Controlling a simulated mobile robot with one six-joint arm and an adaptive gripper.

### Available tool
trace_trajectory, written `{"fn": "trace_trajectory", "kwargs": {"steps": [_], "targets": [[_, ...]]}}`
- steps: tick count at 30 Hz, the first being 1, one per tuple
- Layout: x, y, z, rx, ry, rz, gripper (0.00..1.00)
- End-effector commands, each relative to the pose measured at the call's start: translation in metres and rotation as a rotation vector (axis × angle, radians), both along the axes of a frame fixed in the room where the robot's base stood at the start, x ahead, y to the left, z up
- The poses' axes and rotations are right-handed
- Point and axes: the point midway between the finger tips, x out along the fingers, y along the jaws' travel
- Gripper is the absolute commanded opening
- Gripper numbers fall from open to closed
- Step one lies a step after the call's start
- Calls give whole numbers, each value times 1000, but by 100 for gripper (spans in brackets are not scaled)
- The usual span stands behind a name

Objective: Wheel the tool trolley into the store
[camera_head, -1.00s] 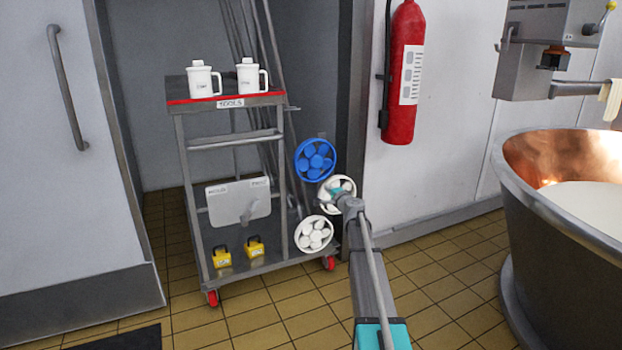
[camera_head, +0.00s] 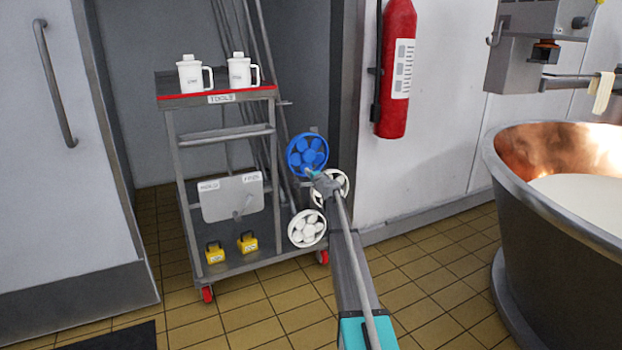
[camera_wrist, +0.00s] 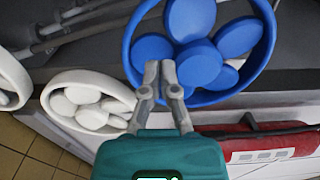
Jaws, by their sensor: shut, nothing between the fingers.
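The tool trolley (camera_head: 228,133) is a grey metal frame with a red-edged top and a "TOOLS" label. It stands upright on red castors at a grey doorway recess. My gripper (camera_wrist: 160,72) is shut and empty, with its fingertips at the lower edge of a blue round rim with discs inside (camera_wrist: 136,73). I cannot tell whether they touch. In the head view, the gripper is mostly hidden behind my arm, near the blue rim (camera_head: 290,155) at the trolley's right side. Two similar white rims (camera_head: 307,240) are below it.
Two white jugs (camera_head: 191,77) stand on the trolley top; two yellow padlocks (camera_head: 215,254) sit on its bottom shelf. A red extinguisher (camera_head: 397,75) hangs on the wall right of the recess. A copper-lined vat (camera_head: 530,235) stands at right, a dark mat (camera_head: 120,338) at front left.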

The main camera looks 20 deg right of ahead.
Motion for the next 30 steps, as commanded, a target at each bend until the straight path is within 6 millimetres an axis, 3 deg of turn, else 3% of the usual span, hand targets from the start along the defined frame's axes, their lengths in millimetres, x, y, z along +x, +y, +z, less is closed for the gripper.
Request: {"fn": "trace_trajectory", "kwargs": {"steps": [3, 9, 21, 22, 30], "targets": [[18, 0, 0, 0, 0, 0, 0], [31, 1, 0, 0, 0, 0, 0], [33, 1, 0, 0, 0, -1, 0], [32, 13, 0, 0, 0, 1, 0], [35, -1, 0, 0, 0, -3, 0]]}}
